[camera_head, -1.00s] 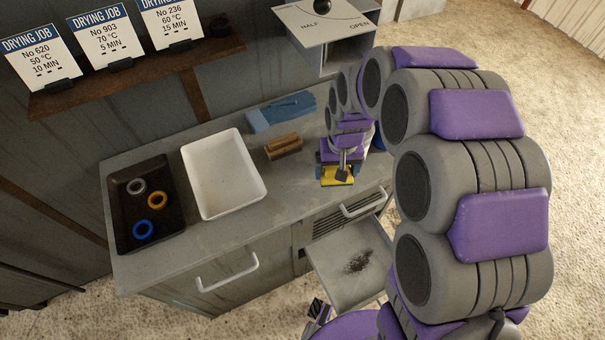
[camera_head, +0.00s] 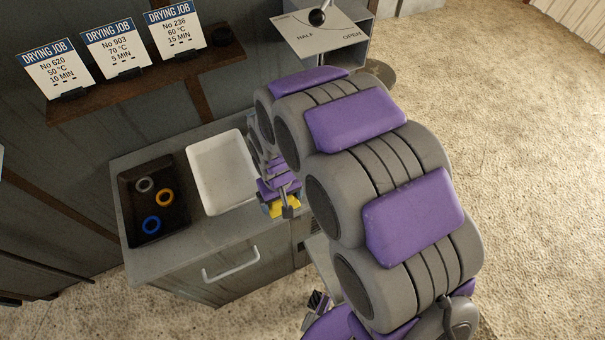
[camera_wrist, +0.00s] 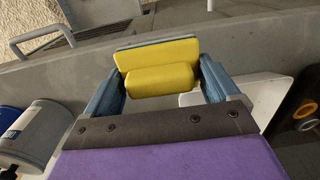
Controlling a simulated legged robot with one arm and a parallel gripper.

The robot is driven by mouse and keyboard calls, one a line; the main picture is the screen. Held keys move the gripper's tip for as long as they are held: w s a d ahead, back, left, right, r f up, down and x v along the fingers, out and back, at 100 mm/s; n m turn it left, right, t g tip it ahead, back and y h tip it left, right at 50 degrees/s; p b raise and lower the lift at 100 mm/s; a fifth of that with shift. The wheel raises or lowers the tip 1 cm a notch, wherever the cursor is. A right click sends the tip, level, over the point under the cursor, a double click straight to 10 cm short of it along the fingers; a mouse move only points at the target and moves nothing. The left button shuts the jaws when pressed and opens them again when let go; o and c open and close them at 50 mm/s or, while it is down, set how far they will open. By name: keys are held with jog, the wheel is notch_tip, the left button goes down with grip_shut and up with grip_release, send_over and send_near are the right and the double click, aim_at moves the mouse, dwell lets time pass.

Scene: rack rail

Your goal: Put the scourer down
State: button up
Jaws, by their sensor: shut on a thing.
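The scourer (camera_head: 288,208) is yellow in the head view, at the right part of the counter's front edge, just right of the white tray. In the wrist view the scourer (camera_wrist: 157,70) is a yellow block with a thin darker layer along its top edge. My gripper (camera_head: 280,200) is shut on it; in the wrist view my gripper's (camera_wrist: 160,82) two blue-grey fingers flank its sides. It appears held above the counter (camera_head: 180,252); the exact height cannot be told. My arm hides much of the counter's right side.
The white tray (camera_head: 248,150) is empty. Left of it, a black tray (camera_head: 128,195) holds a grey, an orange and a blue ring. A grey container (camera_wrist: 32,130) stands at left in the wrist view. A handled drawer (camera_head: 232,263) is below; a control box (camera_head: 325,40) stands behind.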

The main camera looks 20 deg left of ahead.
jog(key=w, duration=0.3)
jog(key=w+f, duration=0.1)
jog(key=w, duration=0.3)
jog(key=w+b, duration=0.1)
jog(key=w, duration=0.3)
jog(key=shift+a+f, duration=0.25)
jog(key=shift+a, duration=0.1)
jog(key=shift+w+d+r, duration=0.1)
jog(key=shift+w+d, duration=0.25)
jog(key=shift+w+d+f, duration=0.2)
notch_tip(320, 180, down, 2)
jog(key=shift+d+f+b, duration=0.1)
jog(key=shift+f+b, duration=0.15)
jog(key=shift+b, duration=0.25)
jog(key=shift+f, duration=0.35)
jog(key=shift+a, duration=0.45)
jog(key=o, duration=0.9)
jog(key=shift+c, duration=0.2)
jog(key=shift+d, duration=0.25)
jog(key=shift+d+r, duration=0.1)
jog(key=shift+r, duration=0.2)
notch_tip(320, 180, up, 12)
jog(key=p, duration=0.2)
jog(key=shift+f, duration=0.2)
